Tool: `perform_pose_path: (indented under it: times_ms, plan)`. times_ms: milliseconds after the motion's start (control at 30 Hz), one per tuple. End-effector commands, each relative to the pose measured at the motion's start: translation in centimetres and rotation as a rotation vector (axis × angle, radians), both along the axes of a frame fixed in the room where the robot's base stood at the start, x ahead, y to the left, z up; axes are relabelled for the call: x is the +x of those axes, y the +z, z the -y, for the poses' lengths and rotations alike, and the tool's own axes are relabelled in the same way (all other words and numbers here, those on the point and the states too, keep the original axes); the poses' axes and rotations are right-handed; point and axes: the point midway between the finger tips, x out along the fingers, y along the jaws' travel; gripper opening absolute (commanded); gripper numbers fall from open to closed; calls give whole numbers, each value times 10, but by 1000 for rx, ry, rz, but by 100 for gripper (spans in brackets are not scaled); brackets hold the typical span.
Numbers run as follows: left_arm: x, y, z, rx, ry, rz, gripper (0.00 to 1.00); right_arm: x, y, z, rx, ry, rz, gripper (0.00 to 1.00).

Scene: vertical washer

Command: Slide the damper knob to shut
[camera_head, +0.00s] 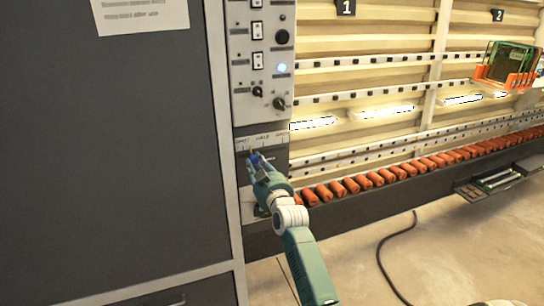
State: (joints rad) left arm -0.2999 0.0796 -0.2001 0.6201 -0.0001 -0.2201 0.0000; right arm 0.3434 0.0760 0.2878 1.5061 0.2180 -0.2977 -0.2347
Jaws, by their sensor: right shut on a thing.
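The damper scale (262,138) is a pale strip with small lettering below the control panel, on the grey front of the machine. My right gripper (254,157) is at the left part of this scale, just under it, and is shut on the damper knob. The small lettering is too blurred to read surely. My right arm comes up from the bottom of the picture. My left gripper is not in view.
The control panel (262,62) with switches, black knobs and a lit blue button is above. Orange rollers (375,178) run along the machine to the right. A glass rack (508,66) is at the upper right. A black cable (388,262) lies on the floor.

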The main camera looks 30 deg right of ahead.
Motion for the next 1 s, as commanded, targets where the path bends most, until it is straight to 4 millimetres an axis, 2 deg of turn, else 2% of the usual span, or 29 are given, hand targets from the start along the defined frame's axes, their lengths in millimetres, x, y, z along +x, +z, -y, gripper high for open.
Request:
perform_pose_path:
  times_ms: [33, 167, 467, 500, 600, 867, 1000]
  plan:
    - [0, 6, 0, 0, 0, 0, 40, 3, 6, -12, 3, 3, 7, 0]
    - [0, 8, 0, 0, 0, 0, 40, 7, 6, -26, -1, 2, 9, 0]
    - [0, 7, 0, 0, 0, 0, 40, 8, 7, -29, -3, 3, 13, 0]
    - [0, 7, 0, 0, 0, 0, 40, 8, 7, -29, -3, 3, 14, 24]
    - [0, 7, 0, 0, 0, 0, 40, 7, 7, -29, -3, 3, 13, 42]
    - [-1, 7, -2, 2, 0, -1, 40, 7, 4, -28, -3, 1, 7, 42]
    - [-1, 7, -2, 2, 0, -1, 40, -2, 2, -30, -2, 2, 5, 42]
